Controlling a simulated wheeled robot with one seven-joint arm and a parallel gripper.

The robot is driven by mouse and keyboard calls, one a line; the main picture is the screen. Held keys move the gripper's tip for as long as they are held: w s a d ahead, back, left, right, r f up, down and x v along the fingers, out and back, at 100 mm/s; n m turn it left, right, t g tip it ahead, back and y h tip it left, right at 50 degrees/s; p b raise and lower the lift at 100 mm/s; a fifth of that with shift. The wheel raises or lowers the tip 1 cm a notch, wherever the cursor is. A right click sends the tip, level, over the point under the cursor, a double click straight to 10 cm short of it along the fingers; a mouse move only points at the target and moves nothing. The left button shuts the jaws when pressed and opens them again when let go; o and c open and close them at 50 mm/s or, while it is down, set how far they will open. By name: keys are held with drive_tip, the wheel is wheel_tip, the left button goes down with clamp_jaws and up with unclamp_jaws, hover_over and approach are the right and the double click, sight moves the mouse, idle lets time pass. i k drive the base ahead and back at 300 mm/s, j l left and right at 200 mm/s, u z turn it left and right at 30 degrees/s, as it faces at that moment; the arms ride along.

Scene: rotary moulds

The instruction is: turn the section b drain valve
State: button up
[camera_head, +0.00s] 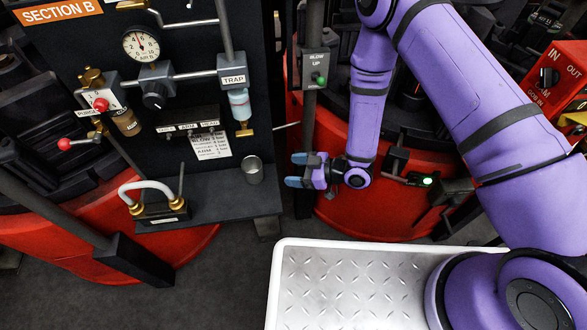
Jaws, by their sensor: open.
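The section B panel (182,45) stands at the left, dark, with an orange "SECTION B" label. A block marked TRAP (233,78) sits on its right side, with a pale blue clear bowl (239,104) below. A small brass fitting (244,129) is at the bowl's lower end; I cannot read a drain label on it. A lever with a red ball (65,144) and a valve with a red knob (101,104) are on the left. My gripper (294,170) is open and empty, its blue fingertips pointing left. It is right of and below the brass fitting, apart from it.
A shelf (222,206) under the panel holds a metal cup (252,170) and a hose loop (146,188). A post (312,110) with a "BLOW UP" box (318,68) stands right of the panel. Red round mould bases (375,205) lie behind my arm.

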sight(244, 133)
drive_tip(key=u, duration=1.4)
